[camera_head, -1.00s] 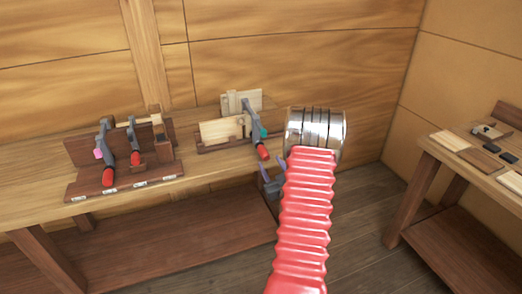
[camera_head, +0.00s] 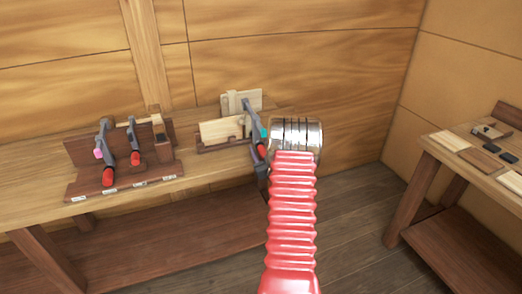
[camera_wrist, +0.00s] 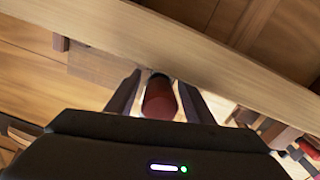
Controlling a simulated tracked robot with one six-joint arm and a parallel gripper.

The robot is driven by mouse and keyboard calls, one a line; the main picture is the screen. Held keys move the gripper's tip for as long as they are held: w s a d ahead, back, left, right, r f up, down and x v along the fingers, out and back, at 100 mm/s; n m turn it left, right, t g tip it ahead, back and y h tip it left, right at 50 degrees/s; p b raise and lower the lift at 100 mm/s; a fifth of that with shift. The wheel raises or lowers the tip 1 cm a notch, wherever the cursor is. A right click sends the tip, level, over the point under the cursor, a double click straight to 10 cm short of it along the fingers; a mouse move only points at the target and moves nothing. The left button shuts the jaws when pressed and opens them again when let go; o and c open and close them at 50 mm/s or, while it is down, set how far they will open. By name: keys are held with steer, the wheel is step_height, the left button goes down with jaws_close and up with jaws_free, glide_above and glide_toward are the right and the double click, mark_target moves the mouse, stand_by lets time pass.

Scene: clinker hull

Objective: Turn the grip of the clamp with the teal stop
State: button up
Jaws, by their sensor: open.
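The clamp (camera_head: 253,112) with the teal stop (camera_head: 264,133) is grey and stands tilted at the bench's right end, against pale boards. Its red grip (camera_head: 262,151) points down toward the bench's front edge and is partly hidden by my arm. My gripper (camera_head: 262,172) is just below the grip, mostly hidden behind my silver wrist. In the wrist view, the red grip (camera_wrist: 160,101) sits between the two dark fingers of my gripper (camera_wrist: 158,85). The fingers are open, with a narrow gap showing beside the grip.
A wooden rack (camera_head: 75,190) at the bench's left holds two more red-gripped clamps, one with a pink stop (camera_head: 98,153). The bench edge (camera_wrist: 150,40) runs close beyond the fingers. A second table (camera_head: 440,150) stands right, with open floor (camera_head: 350,220) between.

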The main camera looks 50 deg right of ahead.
steer(key=shift+c, duration=0.6)
steer(key=c, duration=0.9)
steer(key=shift+m, duration=0.3)
steer(key=m, duration=0.2)
steer(key=shift+m+t+y, duration=0.3)
steer(key=shift+y, duration=0.1)
steer(key=shift+a+m+y, duration=0.1)
steer(key=shift+m+y, duration=0.2)
steer(key=shift+m, duration=1.3)
steer(key=o, duration=1)
